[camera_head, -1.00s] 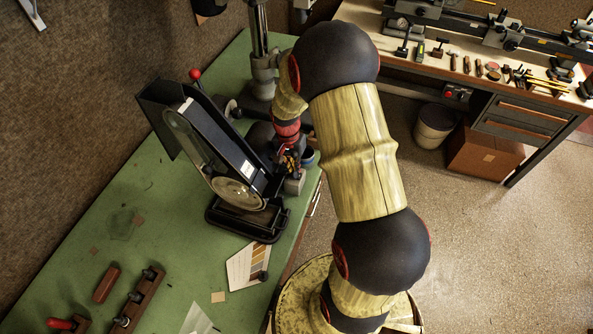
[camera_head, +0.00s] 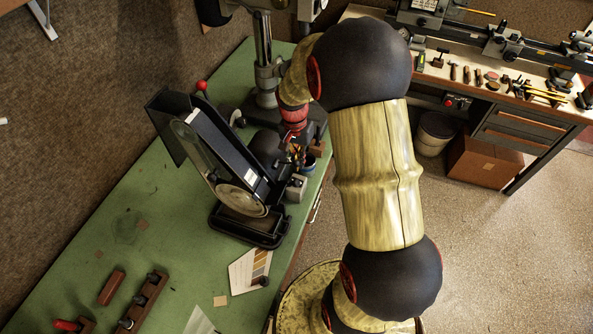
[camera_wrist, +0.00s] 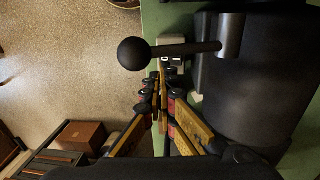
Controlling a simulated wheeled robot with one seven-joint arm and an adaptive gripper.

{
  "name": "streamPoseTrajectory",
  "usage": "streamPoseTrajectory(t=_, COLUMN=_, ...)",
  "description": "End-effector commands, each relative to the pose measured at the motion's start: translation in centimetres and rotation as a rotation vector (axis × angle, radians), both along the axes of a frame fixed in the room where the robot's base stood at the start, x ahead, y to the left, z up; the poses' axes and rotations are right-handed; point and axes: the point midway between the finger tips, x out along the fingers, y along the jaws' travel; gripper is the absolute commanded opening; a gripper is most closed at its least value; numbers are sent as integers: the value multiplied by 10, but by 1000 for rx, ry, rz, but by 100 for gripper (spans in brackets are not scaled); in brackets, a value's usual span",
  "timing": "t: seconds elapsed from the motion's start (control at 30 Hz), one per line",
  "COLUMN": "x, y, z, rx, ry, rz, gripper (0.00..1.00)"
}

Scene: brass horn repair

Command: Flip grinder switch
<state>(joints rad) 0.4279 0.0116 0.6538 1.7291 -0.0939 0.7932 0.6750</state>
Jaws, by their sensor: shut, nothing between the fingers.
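The belt grinder (camera_head: 210,150), black with a pale belt loop, stands on the green bench at left of centre. A small grey box (camera_head: 297,187) sits at its right, by the bench edge. In the wrist view, the grinder's dark motor housing (camera_wrist: 250,85) fills the right side. A pale box with a small black-and-white switch (camera_wrist: 172,58) shows just beyond the fingertips, partly hidden by them and a black rod. My gripper (camera_wrist: 164,75) is shut and empty, its tips close to that switch; contact cannot be told. In the head view my gripper (camera_head: 293,153) is partly hidden beside the motor.
A black ball-ended lever (camera_wrist: 134,54) crosses just above my fingertips. A drill press (camera_head: 264,50) stands behind the grinder. Wooden tool racks (camera_head: 145,300) lie at the front left of the bench. A brown box (camera_head: 485,160) and a bin (camera_head: 434,132) stand on the floor at right.

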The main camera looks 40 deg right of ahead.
Motion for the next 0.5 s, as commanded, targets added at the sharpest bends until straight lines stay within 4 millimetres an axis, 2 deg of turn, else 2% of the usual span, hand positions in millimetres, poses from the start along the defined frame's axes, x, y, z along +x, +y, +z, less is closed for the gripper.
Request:
streamPoseTrajectory(t=0.1, x=-3, y=-3, z=20, rx=-1, ry=-3, rz=-2, gripper=0)
streamPoseTrajectory(t=0.2, x=-5, y=-4, z=30, rx=-1, ry=-2, rz=-2, gripper=0)
streamPoseTrajectory(t=0.5, x=-7, y=-4, z=38, rx=0, ry=0, rz=-1, gripper=0)
